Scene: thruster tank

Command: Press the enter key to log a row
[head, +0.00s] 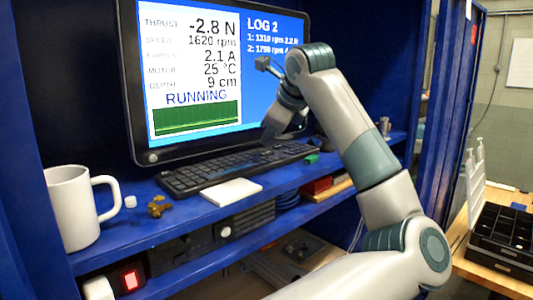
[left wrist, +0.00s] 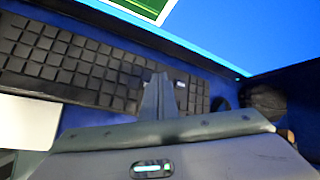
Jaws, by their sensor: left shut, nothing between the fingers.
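The black keyboard (head: 225,168) lies on the blue shelf below the monitor, and its key rows also show in the left wrist view (left wrist: 70,60). I cannot read the key labels, so I cannot pick out the enter key. My left gripper (head: 268,138) is shut and empty, over the right part of the keyboard. In the left wrist view its fingers (left wrist: 167,80) cover some right-hand keys; whether they touch them I cannot tell. The monitor (head: 190,75) reads -2.8 N, 1620 rpm, RUNNING, and LOG 2 with two rows. My right gripper is not in view.
A white mug (head: 70,208) stands at the shelf's left end, near a small brass part (head: 159,206). A white pad (head: 229,192) lies in front of the keyboard. A small green block (head: 312,158) lies right of it. A black crate (head: 505,235) stands at far right.

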